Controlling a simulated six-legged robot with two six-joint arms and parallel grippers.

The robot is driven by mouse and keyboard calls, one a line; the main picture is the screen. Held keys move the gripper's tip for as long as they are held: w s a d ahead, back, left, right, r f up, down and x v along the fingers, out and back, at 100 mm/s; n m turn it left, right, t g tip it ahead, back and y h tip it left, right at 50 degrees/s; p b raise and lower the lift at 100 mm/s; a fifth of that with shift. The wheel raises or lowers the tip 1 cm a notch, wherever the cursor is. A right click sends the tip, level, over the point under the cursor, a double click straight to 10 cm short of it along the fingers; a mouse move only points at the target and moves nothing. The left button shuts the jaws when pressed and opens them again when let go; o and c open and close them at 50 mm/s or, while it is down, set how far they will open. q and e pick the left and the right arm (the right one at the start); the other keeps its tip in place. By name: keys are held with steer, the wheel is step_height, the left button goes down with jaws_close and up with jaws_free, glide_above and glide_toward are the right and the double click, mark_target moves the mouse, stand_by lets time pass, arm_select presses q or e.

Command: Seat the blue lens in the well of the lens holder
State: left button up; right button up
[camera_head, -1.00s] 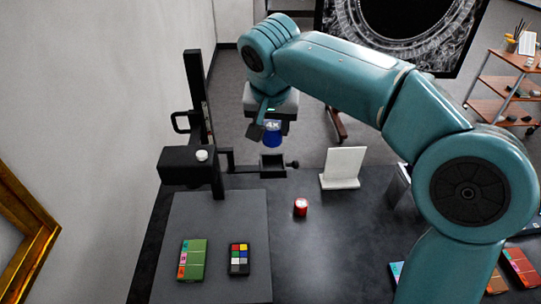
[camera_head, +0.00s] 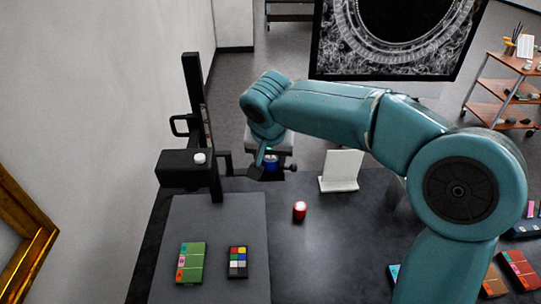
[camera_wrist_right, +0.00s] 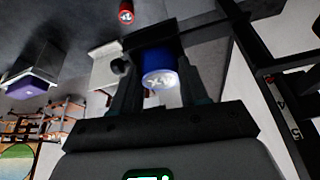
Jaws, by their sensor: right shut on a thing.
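The blue lens (camera_head: 271,161) is held in my right gripper (camera_head: 267,166), whose jaws are shut on it. In the right wrist view the blue lens (camera_wrist_right: 160,75) shows between the two fingers (camera_wrist_right: 160,88), with white lettering on its pale end. The black lens holder (camera_wrist_right: 143,38) is right beyond the lens there, with its round side knob. In the head view the holder is mostly hidden behind my gripper; its knob (camera_head: 293,168) shows at the right. I cannot tell whether the lens is in the well. My left gripper is not in view.
The black upright stand (camera_head: 194,110) with its camera box (camera_head: 190,167) is left of my gripper. A red cylinder (camera_head: 299,210) and a white angled stand (camera_head: 341,171) are to the right.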

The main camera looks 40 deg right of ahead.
steer(key=shift+s+f+b, duration=0.1)
steer(key=shift+f+b, duration=0.25)
steer(key=o, duration=1.1)
steer(key=shift+r+p, duration=0.55)
steer(key=shift+p, duration=0.05)
steer(key=shift+r+p, duration=0.5)
steer(key=shift+p, duration=0.05)
steer(key=shift+b+v, duration=0.6)
steer(key=shift+v, duration=0.2)
steer(key=v, duration=0.9)
steer(key=shift+s+a+r, duration=0.2)
steer(key=shift+s+r, duration=0.05)
steer(key=shift+r, duration=0.05)
steer(key=shift+w+f, duration=0.1)
steer(key=shift+w, duration=0.05)
